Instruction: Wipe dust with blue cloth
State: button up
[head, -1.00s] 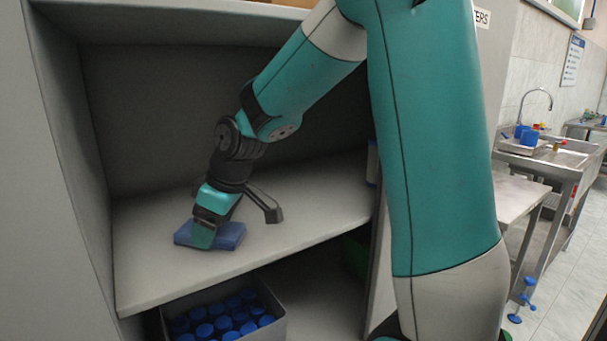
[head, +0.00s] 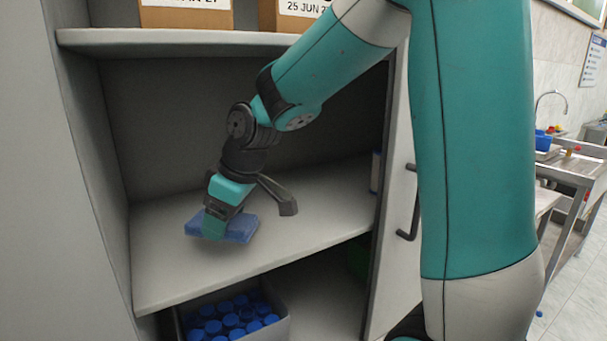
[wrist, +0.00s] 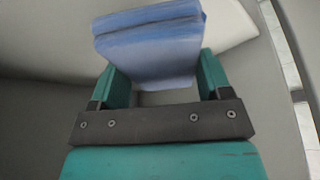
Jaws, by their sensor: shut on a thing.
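The blue cloth (head: 240,229) is a folded block at the left part of the middle shelf (head: 300,222). My gripper (head: 214,228) is shut on it from above, with a finger over its front side. In the wrist view the cloth (wrist: 150,45) sits between the two teal fingers of my gripper (wrist: 155,75). The cloth is low over the shelf; I cannot tell whether it touches. I cannot make out dust on the shelf.
Cardboard boxes (head: 185,14) stand on the shelf above. Below, a grey bin (head: 285,328) holds several blue caps. The cabinet's side wall (head: 100,170) is close on the left. A white container (head: 376,172) stands at the shelf's right end. The shelf's middle is clear.

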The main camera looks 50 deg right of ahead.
jog(key=shift+r+p, duration=0.85)
jog(key=shift+r, duration=0.5)
